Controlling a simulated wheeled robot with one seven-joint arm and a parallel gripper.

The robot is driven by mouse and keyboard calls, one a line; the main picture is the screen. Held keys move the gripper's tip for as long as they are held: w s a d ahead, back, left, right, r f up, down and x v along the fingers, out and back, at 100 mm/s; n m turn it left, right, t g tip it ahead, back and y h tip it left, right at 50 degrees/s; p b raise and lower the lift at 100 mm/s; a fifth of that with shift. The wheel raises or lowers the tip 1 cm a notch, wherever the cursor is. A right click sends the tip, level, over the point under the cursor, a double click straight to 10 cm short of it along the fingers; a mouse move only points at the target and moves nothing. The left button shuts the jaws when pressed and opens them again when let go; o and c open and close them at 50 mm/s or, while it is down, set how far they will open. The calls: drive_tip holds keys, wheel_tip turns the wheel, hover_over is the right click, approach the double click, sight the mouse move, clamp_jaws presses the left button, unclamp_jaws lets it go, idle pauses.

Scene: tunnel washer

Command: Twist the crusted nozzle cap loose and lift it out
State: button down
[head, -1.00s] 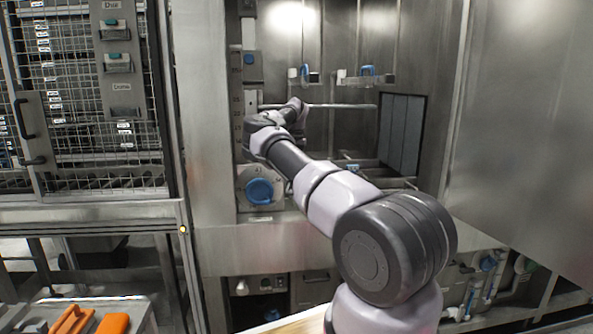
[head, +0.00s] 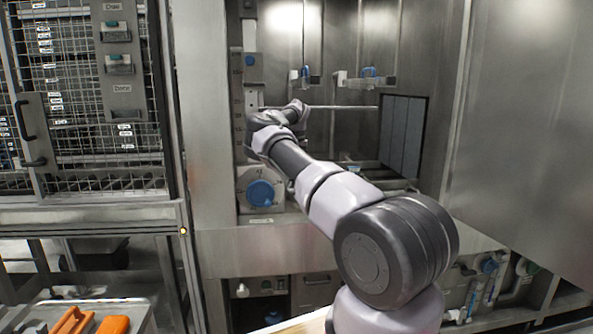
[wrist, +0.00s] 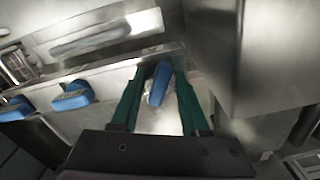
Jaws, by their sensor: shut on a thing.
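In the wrist view, my gripper (wrist: 159,72) has two long green fingers closed about a blue cap (wrist: 157,86), which I take to be the nozzle cap. The cap stands lengthwise between the fingers, close to a metal ledge. I cannot make out any crust on it, nor whether it is still seated. In the head view, my arm reaches into the steel chamber, and its own links hide the gripper and the held cap.
Two more blue caps (wrist: 73,97) (wrist: 12,110) sit in a row left of my gripper. A steel panel (wrist: 213,45) stands close on the right.

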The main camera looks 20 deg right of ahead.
drive_tip(key=shift+d+r, duration=0.3)
drive_tip(key=shift+d, duration=0.25)
drive_tip(key=shift+r, duration=0.75)
drive_tip(key=shift+w+a+r, duration=0.1)
drive_tip(key=shift+a+r, duration=0.05)
drive_tip(key=shift+r, duration=0.85)
drive_tip(key=shift+a+r, duration=0.15)
drive_tip(key=shift+r, duration=0.8)
drive_tip(key=shift+a, duration=0.1)
